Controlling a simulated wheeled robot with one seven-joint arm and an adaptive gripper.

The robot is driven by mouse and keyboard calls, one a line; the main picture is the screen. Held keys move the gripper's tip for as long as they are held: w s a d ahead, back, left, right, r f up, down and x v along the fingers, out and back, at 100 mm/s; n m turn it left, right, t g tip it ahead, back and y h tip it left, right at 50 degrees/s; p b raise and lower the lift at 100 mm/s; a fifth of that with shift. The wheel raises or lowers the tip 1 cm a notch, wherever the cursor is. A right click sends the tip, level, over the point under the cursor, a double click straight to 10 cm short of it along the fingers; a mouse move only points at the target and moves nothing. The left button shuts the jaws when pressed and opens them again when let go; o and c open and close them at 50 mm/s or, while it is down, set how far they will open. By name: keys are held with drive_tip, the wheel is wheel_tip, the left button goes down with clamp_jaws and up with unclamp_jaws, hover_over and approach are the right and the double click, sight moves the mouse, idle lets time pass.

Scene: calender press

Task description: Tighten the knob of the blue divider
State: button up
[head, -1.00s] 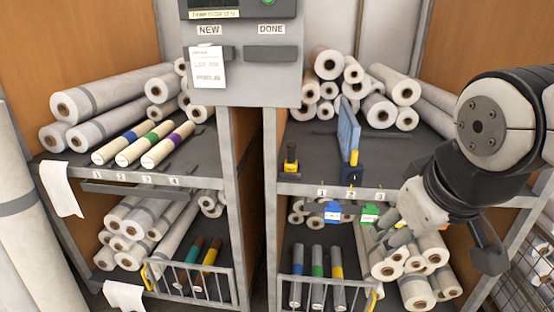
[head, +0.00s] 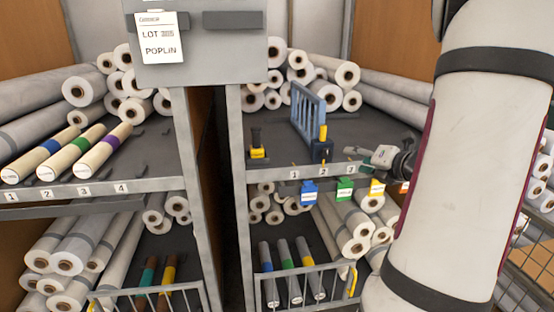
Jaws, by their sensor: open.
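The blue divider (head: 309,112) stands upright on the right upper shelf, close to the shelf's front edge. At its front foot is a dark block (head: 322,149) with a yellow upright part (head: 323,134), which looks like its knob. My gripper (head: 366,154) is to the right of the divider, a little above the shelf's front edge, pointing left toward the block. It is open, apart from the divider and empty. My arm covers the right part of the shelf.
Another yellow-and-black clamp (head: 257,146) stands left of the divider. Numbered labels and blue, green and yellow tags (head: 344,189) hang along the right shelf edge (head: 282,175). White rolls (head: 335,73) are stacked behind.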

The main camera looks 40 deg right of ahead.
sight(327, 154)
drive_tip(key=shift+n, duration=0.4)
drive_tip(key=x, duration=0.4)
drive_tip(key=b+x, duration=0.1)
drive_tip(key=x, duration=0.8)
drive_tip(key=shift+w+a+f, duration=0.2)
drive_tip(key=shift+w, duration=0.2)
drive_tip(key=c, duration=1.1)
